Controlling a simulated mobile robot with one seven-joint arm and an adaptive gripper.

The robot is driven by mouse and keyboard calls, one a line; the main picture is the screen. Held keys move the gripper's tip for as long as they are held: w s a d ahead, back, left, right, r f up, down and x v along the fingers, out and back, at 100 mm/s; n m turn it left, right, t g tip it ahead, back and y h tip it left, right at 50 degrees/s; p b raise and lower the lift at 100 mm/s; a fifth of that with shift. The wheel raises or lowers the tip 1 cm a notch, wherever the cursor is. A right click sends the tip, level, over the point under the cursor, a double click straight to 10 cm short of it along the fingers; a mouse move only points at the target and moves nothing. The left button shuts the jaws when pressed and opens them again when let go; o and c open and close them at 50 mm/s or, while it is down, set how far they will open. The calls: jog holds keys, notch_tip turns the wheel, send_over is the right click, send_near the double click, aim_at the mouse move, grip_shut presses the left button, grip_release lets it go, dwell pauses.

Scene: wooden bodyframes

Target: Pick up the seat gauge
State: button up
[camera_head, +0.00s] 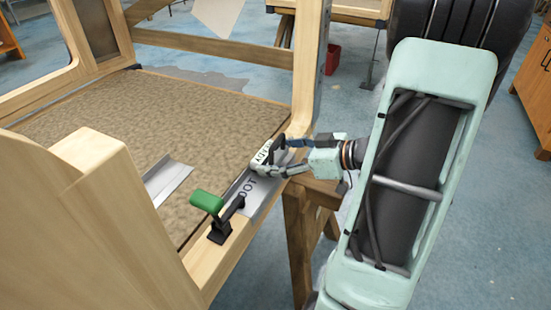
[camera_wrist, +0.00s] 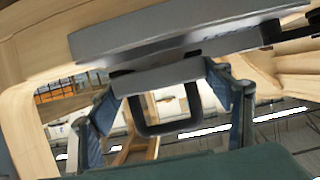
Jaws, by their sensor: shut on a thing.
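A grey metal gauge with dark lettering, which I take to be the seat gauge (camera_head: 262,190), lies along the wooden rail at the edge of the brown seat panel. Part of its lettering is hidden by my gripper (camera_head: 268,158), which reaches in from the right. In the wrist view the grey body of the seat gauge (camera_wrist: 185,38) fills the top, with a dark loop handle (camera_wrist: 160,129) below it. My gripper (camera_wrist: 170,82) is shut on the gauge by its handle area; the exact contact is hard to see. I cannot tell whether the gauge is lifted off the rail.
Another metal angle piece (camera_head: 167,182) lies on the seat panel (camera_head: 150,110). A wooden post (camera_head: 308,70) rises close behind my gripper. A wooden trestle (camera_head: 300,235) stands below.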

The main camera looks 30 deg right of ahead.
jog(key=s+a+r+p, duration=0.3)
jog(key=s+r+p, duration=0.3)
jog(key=s+r, duration=0.65)
jog(key=w+a+f+n+g+y, duration=0.15)
jog(key=w+a+f, duration=0.3)
jog(key=w, duration=0.45)
jog(key=w+a+f+n+g+y, duration=0.1)
jog(key=w+a+f+n+y, duration=0.15)
jog(key=w+a, duration=0.45)
notch_tip(320, 180, up, 17)
jog(key=w+d+h+p, duration=0.1)
jog(key=d+p, duration=0.1)
jog(key=p, duration=2.2)
jog(key=shift+w+d+m, duration=0.2)
jog(key=shift+w+m, duration=0.05)
jog(key=shift+m, duration=0.15)
jog(key=shift+w, duration=0.1)
